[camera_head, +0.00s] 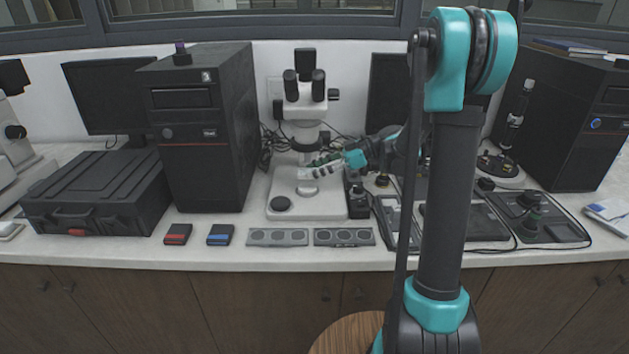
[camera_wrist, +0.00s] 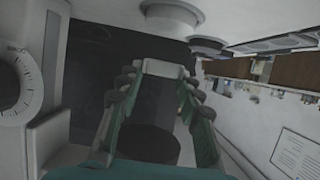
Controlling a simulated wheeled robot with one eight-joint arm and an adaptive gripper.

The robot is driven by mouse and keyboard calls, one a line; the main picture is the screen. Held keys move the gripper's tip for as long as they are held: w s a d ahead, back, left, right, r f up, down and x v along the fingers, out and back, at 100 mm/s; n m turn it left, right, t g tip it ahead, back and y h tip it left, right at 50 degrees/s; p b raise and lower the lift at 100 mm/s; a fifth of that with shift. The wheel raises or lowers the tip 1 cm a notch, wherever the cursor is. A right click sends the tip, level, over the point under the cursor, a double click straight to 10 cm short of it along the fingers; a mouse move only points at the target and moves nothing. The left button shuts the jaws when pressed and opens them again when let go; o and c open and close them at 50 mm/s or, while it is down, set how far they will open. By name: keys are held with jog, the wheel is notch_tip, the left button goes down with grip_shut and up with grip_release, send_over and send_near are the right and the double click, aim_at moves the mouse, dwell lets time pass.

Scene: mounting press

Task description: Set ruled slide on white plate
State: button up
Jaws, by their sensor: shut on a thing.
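My gripper (camera_head: 318,165) reaches in from the right over the microscope's white base. Its green fingers also show in the wrist view (camera_wrist: 162,78), shut on a small pale piece (camera_wrist: 163,68) between the fingertips. I take this piece to be the ruled slide; no ruling can be made out. In the head view the gripper is just below the microscope's objectives, above the base. A round pale plate (camera_head: 308,190) sits on the base below the gripper, apparently apart from it. It may be the white plate.
The white microscope (camera_head: 305,95) stands close around the gripper. Two grey holders with round spots (camera_head: 278,237) (camera_head: 343,237) lie in front. A red-marked box (camera_head: 178,234) and a blue-marked box (camera_head: 220,234) lie left of them. A black computer tower (camera_head: 200,130) stands left.

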aim_at(315, 186)
notch_tip(315, 186, down, 3)
jog(key=shift+f, duration=0.15)
jog(key=shift+a+f, duration=0.15)
jog(key=shift+f, duration=0.2)
jog(key=o, duration=1.2)
jog(key=v, duration=1.2)
jog(key=shift+r, duration=0.1)
